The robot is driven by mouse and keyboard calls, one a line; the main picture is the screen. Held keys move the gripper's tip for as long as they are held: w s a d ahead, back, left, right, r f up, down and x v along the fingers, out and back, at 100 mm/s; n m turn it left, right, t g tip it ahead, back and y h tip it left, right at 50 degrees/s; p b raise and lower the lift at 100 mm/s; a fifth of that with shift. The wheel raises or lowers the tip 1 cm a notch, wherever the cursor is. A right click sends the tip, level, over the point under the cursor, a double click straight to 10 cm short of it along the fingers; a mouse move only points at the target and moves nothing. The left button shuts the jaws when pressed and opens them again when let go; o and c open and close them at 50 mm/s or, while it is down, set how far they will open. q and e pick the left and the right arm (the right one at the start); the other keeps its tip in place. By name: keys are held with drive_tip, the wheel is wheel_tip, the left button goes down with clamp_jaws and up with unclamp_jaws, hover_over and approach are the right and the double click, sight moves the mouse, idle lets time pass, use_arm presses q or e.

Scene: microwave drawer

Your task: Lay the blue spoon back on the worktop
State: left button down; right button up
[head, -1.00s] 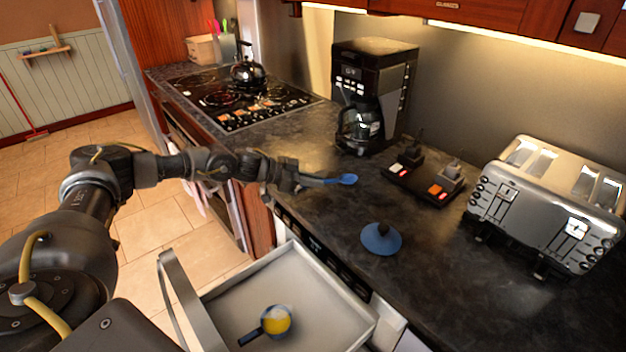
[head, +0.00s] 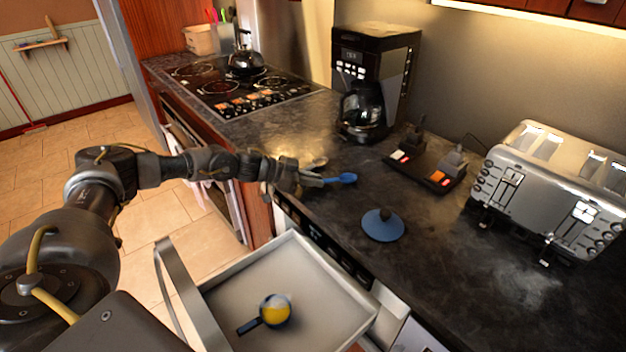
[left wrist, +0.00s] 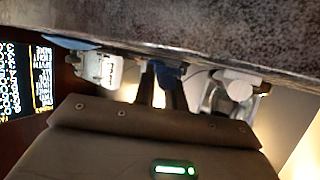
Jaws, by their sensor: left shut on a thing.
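My left gripper (head: 308,181) is over the front edge of the dark worktop (head: 330,209), shut on the blue spoon (head: 343,178). The spoon's bowl points right, away from the fingers, very low over the worktop; I cannot tell whether it touches. In the left wrist view my fingers (left wrist: 161,80) close around a blue part of the spoon (left wrist: 168,70), just under the speckled worktop surface at the top of the picture (left wrist: 200,35). The rest of the handle is hidden by the gripper. My right gripper is not in view.
A coffee maker (head: 375,80), a dark stand with switches (head: 425,170) and a toaster (head: 550,190) stand behind. Below, an open drawer (head: 325,285) holds a small blue pan with yellow contents (head: 274,310).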

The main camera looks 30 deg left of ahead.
use_arm(q)
drive_tip(key=shift+f, duration=0.4)
drive_tip(key=c, duration=1.4)
unclamp_jaws()
drive_tip(key=b+v, duration=0.2)
drive_tip(key=v, duration=0.9)
drive_tip(key=shift+b, duration=0.35)
drive_tip(key=shift+w+d, duration=0.1)
